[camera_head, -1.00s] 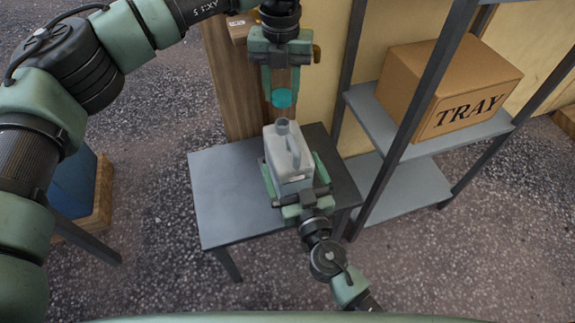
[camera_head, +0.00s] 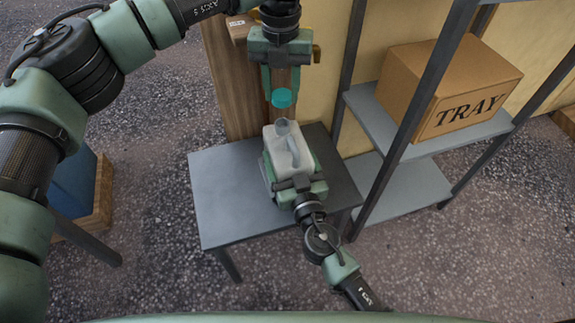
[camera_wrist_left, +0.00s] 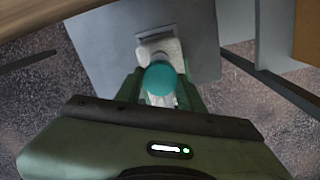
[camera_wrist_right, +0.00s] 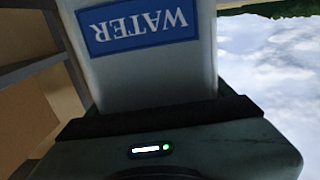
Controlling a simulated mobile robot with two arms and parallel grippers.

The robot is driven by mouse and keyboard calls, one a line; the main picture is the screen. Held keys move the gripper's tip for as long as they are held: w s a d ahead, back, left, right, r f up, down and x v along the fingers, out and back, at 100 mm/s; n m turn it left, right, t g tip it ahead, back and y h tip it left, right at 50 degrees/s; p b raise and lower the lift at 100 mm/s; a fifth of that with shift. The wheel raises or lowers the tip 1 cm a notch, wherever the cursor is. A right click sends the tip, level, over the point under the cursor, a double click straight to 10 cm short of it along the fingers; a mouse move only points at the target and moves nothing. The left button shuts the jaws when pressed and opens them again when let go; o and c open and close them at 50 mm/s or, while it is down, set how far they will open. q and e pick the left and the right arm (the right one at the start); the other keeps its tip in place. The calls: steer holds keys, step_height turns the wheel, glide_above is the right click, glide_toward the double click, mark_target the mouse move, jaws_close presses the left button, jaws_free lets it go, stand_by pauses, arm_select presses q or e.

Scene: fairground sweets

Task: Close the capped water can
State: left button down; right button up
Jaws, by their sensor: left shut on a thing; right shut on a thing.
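The water can (camera_head: 290,148) is a whitish jug with a grey handle and a round neck at its top. It appears over the grey table, and I cannot tell whether its base touches the tabletop. My right gripper (camera_head: 294,172) is shut on the can's body from the near side. The can's blue WATER label (camera_wrist_right: 140,25) shows upside down in the right wrist view. My left gripper (camera_head: 282,90) is shut on a teal cap (camera_head: 282,98) and holds it above the neck, apart from it. In the left wrist view the cap (camera_wrist_left: 165,82) covers part of the can (camera_wrist_left: 160,47).
The grey table (camera_head: 225,195) has bare room left of the can. A metal shelf (camera_head: 400,190) with a cardboard box marked TRAY (camera_head: 450,85) stands at the right. A wooden post (camera_head: 230,90) rises behind the table. A blue bin (camera_head: 72,185) stands at the left.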

mark_target(282, 123)
arm_select(q)
steer(key=shift+f, duration=2.5)
steer(key=shift+f, duration=0.9)
steer(key=shift+f, duration=0.5)
